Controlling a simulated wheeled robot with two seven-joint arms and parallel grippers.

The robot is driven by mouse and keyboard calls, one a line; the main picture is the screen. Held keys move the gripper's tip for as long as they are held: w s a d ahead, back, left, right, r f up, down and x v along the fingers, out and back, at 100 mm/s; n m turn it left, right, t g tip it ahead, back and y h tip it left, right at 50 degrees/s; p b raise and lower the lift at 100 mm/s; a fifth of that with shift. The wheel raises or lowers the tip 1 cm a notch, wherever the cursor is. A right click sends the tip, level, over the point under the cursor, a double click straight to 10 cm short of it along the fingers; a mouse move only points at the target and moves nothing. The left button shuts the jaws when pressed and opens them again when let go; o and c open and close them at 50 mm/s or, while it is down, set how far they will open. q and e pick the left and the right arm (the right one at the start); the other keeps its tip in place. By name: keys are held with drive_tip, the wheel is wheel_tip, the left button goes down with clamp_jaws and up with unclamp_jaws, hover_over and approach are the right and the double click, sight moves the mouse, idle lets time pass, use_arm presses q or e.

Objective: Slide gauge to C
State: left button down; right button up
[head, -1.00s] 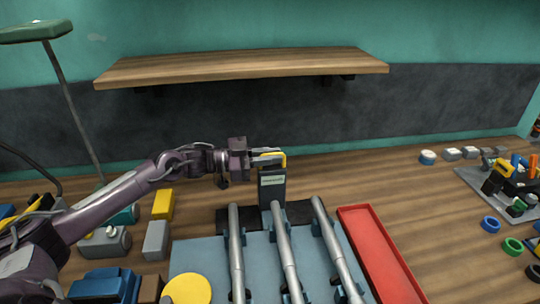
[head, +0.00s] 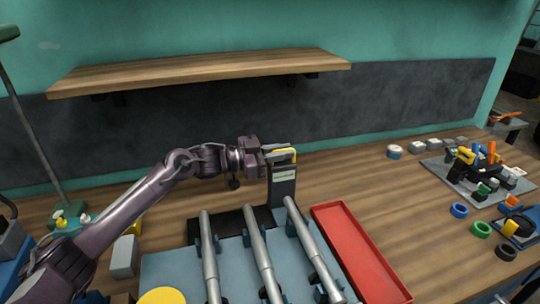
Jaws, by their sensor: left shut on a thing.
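The gauge is a dark upright block (head: 283,186) with a pale label and a yellow handle on top. It stands at the back of a blue-grey fixture (head: 172,264), on or at a black strip (head: 232,222). Three grey rods lie on the fixture: left (head: 210,258), middle (head: 264,254) and right (head: 313,248). The gauge is behind the far end of the right rod. My left gripper (head: 279,156) is shut on the yellow handle, coming from the left. No letter C is readable. My right gripper is not in view.
A red tray (head: 362,250) lies just right of the fixture. A wooden shelf (head: 200,72) is on the wall above. Coloured rings (head: 459,210) and a grey plate with small parts (head: 470,178) are at the right. Bare bench lies behind the tray.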

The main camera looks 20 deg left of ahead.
use_arm(q)
drive_tip(key=shift+r, duration=0.25)
drive_tip(key=c, duration=1.7)
unclamp_jaws()
drive_tip(key=shift+w, duration=0.1)
drive_tip(key=shift+o, duration=1.1)
drive_tip(key=shift+w+d+f, duration=0.15)
drive_tip(key=shift+f, duration=0.05)
drive_tip(key=shift+s+a, duration=0.2)
drive_tip(key=b+v, duration=0.2)
drive_tip(key=v, duration=0.5)
drive_tip(key=shift+a, duration=0.1)
